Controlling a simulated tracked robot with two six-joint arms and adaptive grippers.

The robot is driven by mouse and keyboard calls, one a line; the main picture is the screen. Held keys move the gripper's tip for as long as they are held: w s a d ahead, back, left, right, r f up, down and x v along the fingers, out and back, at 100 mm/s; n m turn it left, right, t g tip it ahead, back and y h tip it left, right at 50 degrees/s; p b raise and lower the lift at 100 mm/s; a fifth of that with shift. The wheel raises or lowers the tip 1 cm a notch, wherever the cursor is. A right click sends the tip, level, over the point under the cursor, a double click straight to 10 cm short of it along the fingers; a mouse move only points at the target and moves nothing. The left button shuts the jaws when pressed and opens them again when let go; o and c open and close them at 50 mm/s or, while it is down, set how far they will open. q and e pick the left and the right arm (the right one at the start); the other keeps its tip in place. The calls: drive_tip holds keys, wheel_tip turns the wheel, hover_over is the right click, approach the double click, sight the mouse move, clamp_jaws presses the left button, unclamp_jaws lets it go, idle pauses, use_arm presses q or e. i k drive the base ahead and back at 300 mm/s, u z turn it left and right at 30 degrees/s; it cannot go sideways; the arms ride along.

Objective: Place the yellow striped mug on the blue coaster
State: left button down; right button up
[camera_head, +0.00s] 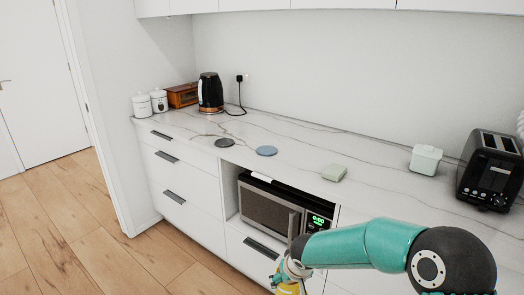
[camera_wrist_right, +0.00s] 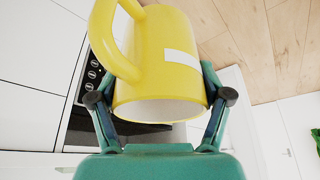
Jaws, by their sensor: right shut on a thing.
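The yellow mug (camera_wrist_right: 165,62) with a white stripe is between the fingers of my right gripper (camera_wrist_right: 160,105), which is shut on it. Its handle points to the upper left in the right wrist view. In the head view only a bit of the mug (camera_head: 288,288) shows at the bottom edge, below my right gripper (camera_head: 290,272), in front of the cabinet and lower than the counter top. The blue coaster (camera_head: 267,151) lies flat and bare on the counter, near its front edge. My left gripper is not in view.
A microwave (camera_head: 270,208) sits below the counter. A kettle (camera_head: 210,92), toaster (camera_head: 490,170) and white container (camera_head: 425,159) stand farther off.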

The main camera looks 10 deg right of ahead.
sight(267, 152)
drive_tip(key=i, duration=0.9)
drive_tip(key=z, duration=0.05)
